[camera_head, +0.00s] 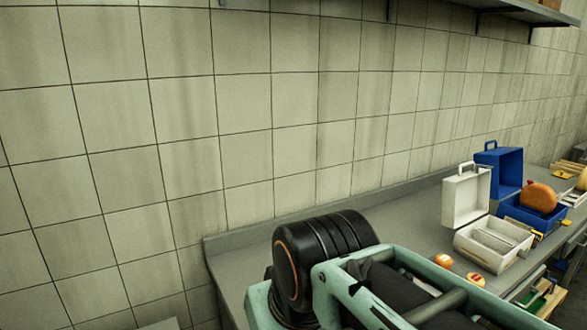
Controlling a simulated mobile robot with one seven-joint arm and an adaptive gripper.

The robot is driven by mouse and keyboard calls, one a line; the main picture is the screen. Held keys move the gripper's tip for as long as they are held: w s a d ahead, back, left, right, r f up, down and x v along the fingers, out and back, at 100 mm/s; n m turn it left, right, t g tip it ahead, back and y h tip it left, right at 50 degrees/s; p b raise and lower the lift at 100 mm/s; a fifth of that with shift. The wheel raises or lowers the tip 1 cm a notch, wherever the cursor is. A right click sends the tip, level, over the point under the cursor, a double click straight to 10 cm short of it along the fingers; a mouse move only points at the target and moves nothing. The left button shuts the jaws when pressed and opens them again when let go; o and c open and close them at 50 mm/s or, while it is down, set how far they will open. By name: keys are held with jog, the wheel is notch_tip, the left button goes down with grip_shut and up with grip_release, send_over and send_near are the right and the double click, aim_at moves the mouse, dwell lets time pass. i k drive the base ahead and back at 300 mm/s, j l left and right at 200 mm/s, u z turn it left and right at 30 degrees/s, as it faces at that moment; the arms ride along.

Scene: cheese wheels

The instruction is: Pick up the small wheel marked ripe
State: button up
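Two small round orange pieces lie on the grey counter, just right of my arm and in front of a white case. One wheel (443,260) is orange with a pale patch on top. The other wheel (475,279) has a pale top with a reddish mark. The marks are too small to read, so I cannot tell which one says ripe. My mint-green and black arm fills the lower middle and hides part of the counter. I do not see my gripper's fingers.
An open white case (490,245) and an open blue case (505,165) stand on the counter (415,225). A large orange rounded thing (538,197) sits in the blue one. A tiled wall (240,100) rises behind. The counter's back left is clear.

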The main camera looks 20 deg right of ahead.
aim_at(539, 197)
jog(key=l+z, duration=0.1)
jog(key=z, duration=2.7)
jog(key=i, duration=3.25)
